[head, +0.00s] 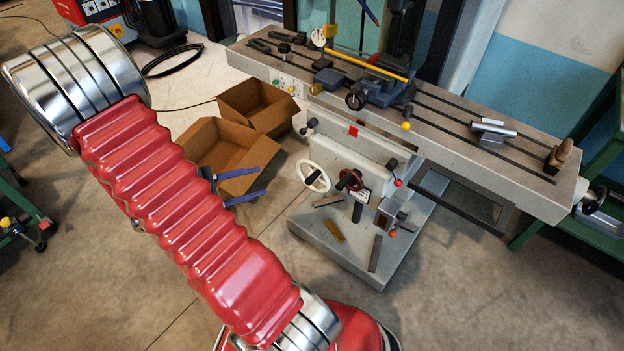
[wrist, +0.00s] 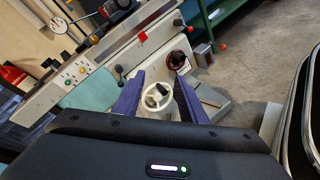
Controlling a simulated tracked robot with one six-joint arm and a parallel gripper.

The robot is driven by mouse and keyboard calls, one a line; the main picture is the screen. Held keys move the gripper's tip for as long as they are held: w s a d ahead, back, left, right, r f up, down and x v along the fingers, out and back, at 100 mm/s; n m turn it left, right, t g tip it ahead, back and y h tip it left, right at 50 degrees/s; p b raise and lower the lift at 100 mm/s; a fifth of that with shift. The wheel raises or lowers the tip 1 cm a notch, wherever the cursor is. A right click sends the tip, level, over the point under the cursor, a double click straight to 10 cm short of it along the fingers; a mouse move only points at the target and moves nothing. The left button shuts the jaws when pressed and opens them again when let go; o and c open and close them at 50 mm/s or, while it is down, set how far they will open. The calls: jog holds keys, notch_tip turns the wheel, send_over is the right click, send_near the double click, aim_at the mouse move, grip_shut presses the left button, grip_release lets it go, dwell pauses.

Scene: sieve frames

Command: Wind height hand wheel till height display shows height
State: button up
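A white spoked hand wheel (head: 313,176) with a dark handle is on the front of the milling machine's base. A second, dark and red hand wheel (head: 350,180) is just right of it, with a small white plate (head: 362,194) below it, too small to read. My gripper (head: 263,180) is open and empty, its two blue fingers left of the white wheel and apart from it. In the wrist view the white wheel (wrist: 157,96) shows between the fingers, and the dark wheel (wrist: 178,60) is beyond the right finger. I cannot make out a height reading.
The machine's long table (head: 460,125) overhangs the wheels, with a yellow bar (head: 372,66) and a round dial (head: 319,38) on top. Open cardboard boxes (head: 222,150) stand left of the base. Loose metal pieces (head: 375,253) lie on the base plate. The front floor is clear.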

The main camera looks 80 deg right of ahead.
jog(key=s+d+f+n+h, duration=0.2)
jog(key=d+f+n+h, duration=0.15)
jog(key=d+f, duration=0.35)
jog(key=n+t+h, duration=0.3)
jog(key=n+t, duration=0.1)
jog(key=n, duration=0.1)
send_near(308, 184)
jog(key=shift+w+a+r+y, duration=0.15)
jog(key=shift+w+a+y, duration=0.1)
jog(key=shift+w+a, duration=0.35)
jog(key=shift+s+g, duration=0.2)
jog(key=shift+g, duration=0.2)
jog(key=shift+x, duration=6.85)
jog(key=shift+w, duration=0.1)
jog(key=shift+c, duration=0.7)
grip_shut()
